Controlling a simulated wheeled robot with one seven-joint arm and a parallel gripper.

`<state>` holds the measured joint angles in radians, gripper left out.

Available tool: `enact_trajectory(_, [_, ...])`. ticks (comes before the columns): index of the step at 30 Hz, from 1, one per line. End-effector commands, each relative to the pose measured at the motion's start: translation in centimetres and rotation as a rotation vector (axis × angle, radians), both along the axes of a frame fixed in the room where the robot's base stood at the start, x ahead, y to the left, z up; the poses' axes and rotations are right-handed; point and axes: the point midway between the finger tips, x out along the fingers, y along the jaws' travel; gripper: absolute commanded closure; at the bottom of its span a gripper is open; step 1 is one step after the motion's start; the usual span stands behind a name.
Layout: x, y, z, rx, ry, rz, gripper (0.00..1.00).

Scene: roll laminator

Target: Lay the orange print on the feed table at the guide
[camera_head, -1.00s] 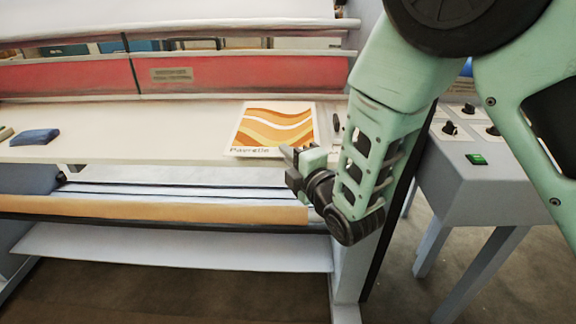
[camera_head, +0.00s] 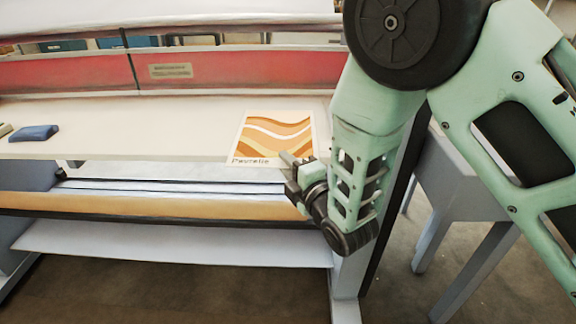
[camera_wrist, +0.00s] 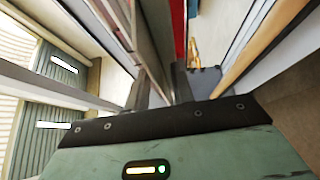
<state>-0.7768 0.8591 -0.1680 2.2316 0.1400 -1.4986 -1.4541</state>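The orange print (camera_head: 272,135), a sheet with wavy orange bands and a dark word along its near side, is over the right part of the pale feed table (camera_head: 130,130). Its near edge reaches the table's front edge; I cannot tell whether it lies flat or is slightly above. My gripper (camera_head: 292,162) is at the print's near right corner and appears shut on it. In the wrist view my gripper's fingers (camera_wrist: 162,85) show, but the print is not clear between them. The guide is not visible, perhaps behind my arm.
A blue block (camera_head: 34,133) lies at the table's left. The red laminator front (camera_head: 70,76) runs behind the table, with an orange-tan roll (camera_head: 150,205) below the front edge. A grey control stand (camera_head: 455,195) is at the right, partly behind my arm. The table's middle is clear.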

Motion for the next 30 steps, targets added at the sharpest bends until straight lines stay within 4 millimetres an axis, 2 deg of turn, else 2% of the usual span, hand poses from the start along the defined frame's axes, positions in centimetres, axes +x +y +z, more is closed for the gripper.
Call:
enact_trajectory(6, [-0.2, -0.1, 0.4, -0.001, 0.001, 0.0, 0.76])
enact_trajectory(11, [-2.5, -1.4, 0.0, -0.001, 0.002, 0.001, 0.76])
enact_trajectory(20, [-8.0, -4.6, 0.0, -0.001, 0.002, 0.0, 0.76])
enact_trajectory(22, [-8.4, -4.8, 0.7, -0.004, 0.005, 0.0, 0.76])
enact_trajectory(30, [-9.9, -5.7, 0.6, -0.003, 0.003, 0.0, 0.76])
